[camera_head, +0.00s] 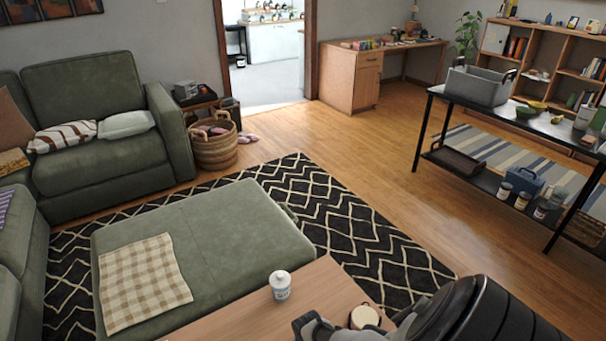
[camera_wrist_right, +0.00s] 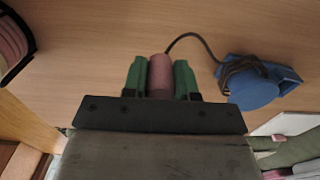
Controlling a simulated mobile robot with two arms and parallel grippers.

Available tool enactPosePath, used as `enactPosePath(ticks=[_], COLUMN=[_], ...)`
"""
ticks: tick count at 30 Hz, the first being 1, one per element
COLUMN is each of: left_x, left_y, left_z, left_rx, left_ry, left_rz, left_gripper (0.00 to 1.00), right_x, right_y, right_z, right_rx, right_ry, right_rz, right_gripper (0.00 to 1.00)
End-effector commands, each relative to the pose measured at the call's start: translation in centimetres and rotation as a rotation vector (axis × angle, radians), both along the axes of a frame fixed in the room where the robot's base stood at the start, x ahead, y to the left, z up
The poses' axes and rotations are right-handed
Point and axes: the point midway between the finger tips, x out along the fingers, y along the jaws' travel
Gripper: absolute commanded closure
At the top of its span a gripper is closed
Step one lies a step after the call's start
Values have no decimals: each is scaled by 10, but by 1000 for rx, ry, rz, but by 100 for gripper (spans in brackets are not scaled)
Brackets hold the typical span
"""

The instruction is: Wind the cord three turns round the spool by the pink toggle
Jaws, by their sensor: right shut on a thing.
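My right gripper (camera_wrist_right: 160,82), with green fingers, is shut on the pink toggle (camera_wrist_right: 159,76) in the right wrist view. The dark cord (camera_wrist_right: 200,40) runs from the toggle in a slack curve to the blue spool (camera_wrist_right: 258,93). Dark cord lies across the spool's upper left part; I cannot count turns. The spool is apart from the fingers, to their right, over the wooden table top (camera_wrist_right: 100,60). In the head view, my right arm covers the lower right, and the toggle, cord and spool cannot be made out. My left gripper is not in view.
The wooden table (camera_head: 315,300) carries a white lidded jar (camera_head: 280,285) and a pale round-topped item (camera_head: 364,317) close to my right arm. A dark-rimmed pink round thing (camera_wrist_right: 12,45) is at the wrist view's upper left. A green ottoman (camera_head: 205,245) adjoins the table.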

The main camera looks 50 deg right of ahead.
Motion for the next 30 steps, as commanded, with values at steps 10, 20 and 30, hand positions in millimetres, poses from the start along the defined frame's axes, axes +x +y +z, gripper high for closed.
enactPosePath(ticks=[10, 20, 30], left_x=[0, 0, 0], left_y=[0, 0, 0], left_z=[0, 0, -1], left_rx=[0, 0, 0], left_ry=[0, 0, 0], left_rz=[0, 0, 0], left_gripper=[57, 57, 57], right_x=[-7, -8, -18], right_y=[-14, -16, -33], right_z=[0, 0, 0], right_rx=[0, 0, -1], right_ry=[-1, -1, 0], right_rz=[-1, -1, -2], right_gripper=[94, 94, 94])
